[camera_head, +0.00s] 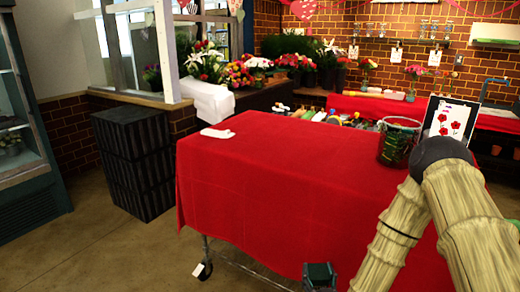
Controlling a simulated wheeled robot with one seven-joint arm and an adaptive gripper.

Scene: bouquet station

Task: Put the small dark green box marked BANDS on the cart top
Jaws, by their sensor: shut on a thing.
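The cart (275,170) stands in the middle, its top covered by a red cloth that hangs down its sides. A small dark green block (320,271), seemingly the BANDS box, shows at the bottom edge, in front of the cart's near side and apart from its top. No marking can be read on it. My gripper (320,284) is at this block, mostly cut off by the frame edge, and appears shut on it. My arm comes in from the right and passes over the cart's right part, hiding it.
A folded white cloth (217,133) lies at the cart top's far left. A dark glass-like bucket (399,142) and a card with red flowers (450,120) stand at the far right. The middle of the top is clear. A black crate stack (135,162) stands left.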

